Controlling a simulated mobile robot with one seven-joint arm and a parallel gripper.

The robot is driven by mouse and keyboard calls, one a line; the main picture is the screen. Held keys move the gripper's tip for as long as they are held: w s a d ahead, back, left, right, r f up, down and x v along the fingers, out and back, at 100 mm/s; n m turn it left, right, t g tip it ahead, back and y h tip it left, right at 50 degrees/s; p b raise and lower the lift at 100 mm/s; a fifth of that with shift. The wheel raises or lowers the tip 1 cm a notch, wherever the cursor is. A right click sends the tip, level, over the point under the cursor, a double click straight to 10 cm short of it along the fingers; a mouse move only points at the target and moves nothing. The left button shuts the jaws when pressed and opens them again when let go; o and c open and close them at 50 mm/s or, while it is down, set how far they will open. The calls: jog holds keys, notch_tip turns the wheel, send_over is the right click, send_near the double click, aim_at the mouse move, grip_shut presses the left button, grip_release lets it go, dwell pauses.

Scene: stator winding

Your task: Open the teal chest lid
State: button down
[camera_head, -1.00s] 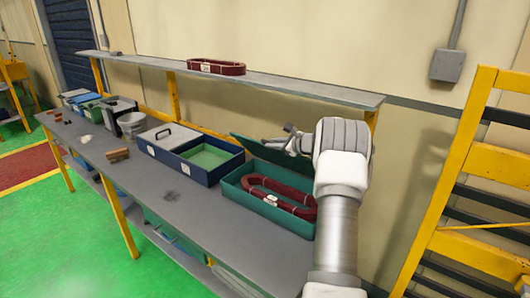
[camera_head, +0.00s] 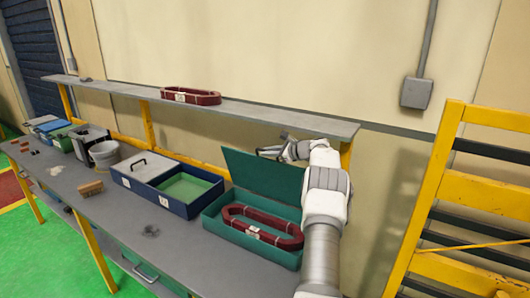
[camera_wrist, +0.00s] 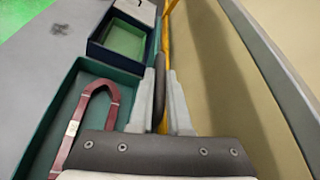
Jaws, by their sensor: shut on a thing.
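The teal chest (camera_head: 240,236) stands on the bench with its lid (camera_head: 262,180) raised steeply at the back. A dark red coil with white ties (camera_head: 262,226) lies inside; it also shows in the wrist view (camera_wrist: 72,140). My gripper (camera_head: 272,152) is at the upper edge of the lid. In the wrist view its two fingers (camera_wrist: 167,105) are shut on a dark bar (camera_wrist: 160,85), which looks like the lid's handle. The lid itself is hard to make out in the wrist view.
A shelf (camera_head: 230,112) carrying another red coil (camera_head: 190,96) runs above the bench, close to my gripper. A blue box (camera_head: 135,184) stands left of the chest. A yellow rack (camera_head: 440,165) stands at the right.

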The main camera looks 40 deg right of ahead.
jog(key=shift+w+d+r+p, duration=0.1)
jog(key=shift+d+p, duration=0.1)
jog(key=shift+d, duration=0.2)
jog(key=shift+w+d+r+p, duration=0.1)
jog(key=shift+d+p, duration=0.1)
jog(key=shift+d, duration=0.15)
jog(key=c, duration=0.9)
grip_release()
jog(key=shift+o, duration=0.2)
jog(key=b+v, duration=0.4)
jog(key=v, duration=1.3)
jog(key=shift+s+b, duration=0.15)
jog(key=shift+b, duration=0.2)
